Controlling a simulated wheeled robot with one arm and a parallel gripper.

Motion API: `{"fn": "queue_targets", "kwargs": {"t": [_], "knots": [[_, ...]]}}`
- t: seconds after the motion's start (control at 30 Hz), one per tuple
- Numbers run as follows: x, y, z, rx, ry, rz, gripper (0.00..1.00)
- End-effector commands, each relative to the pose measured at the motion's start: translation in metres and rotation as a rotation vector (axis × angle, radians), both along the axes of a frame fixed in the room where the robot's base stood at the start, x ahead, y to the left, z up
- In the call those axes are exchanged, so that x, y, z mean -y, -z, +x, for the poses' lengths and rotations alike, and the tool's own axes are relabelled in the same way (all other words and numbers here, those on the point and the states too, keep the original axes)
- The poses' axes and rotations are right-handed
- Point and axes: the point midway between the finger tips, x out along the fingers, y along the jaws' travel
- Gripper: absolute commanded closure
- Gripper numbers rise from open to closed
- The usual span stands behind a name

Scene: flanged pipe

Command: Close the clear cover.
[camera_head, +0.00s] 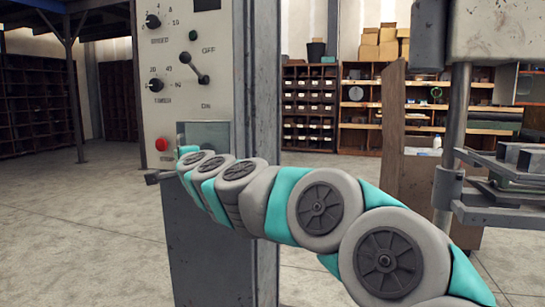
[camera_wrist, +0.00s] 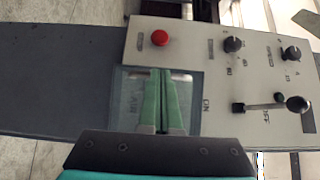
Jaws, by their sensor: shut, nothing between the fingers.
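The clear cover (camera_head: 208,134) is a see-through rectangle low on the grey control panel (camera_head: 185,75), just right of the red button (camera_head: 161,144). In the wrist view the clear cover (camera_wrist: 190,92) lies behind my gripper (camera_wrist: 162,72), with faint lettering showing through it. My gripper's two green fingers are together and empty, in front of the cover's middle. I cannot tell whether they touch it, or how far it stands off the panel. In the head view my arm hides the cover's lower edge, and the fingers are not clearly visible.
Above the cover, the panel carries a lever switch (camera_head: 195,68) marked OFF and ON, and two black knobs (camera_head: 153,21) (camera_head: 156,85). A grey post (camera_head: 256,70) stands right of the panel. Machine parts (camera_head: 500,185) stand at the far right. Open floor (camera_head: 90,220) lies to the left.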

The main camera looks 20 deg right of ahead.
Motion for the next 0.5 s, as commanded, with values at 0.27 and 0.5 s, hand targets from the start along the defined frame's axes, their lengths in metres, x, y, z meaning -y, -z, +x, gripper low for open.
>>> {"fn": "queue_targets", "kwargs": {"t": [0.27,0.5], "knots": [[-0.010,0.000,0.022,-0.002,-0.010,-0.002,1.00],[-0.011,0.000,0.030,0.000,-0.010,-0.001,1.00]]}}
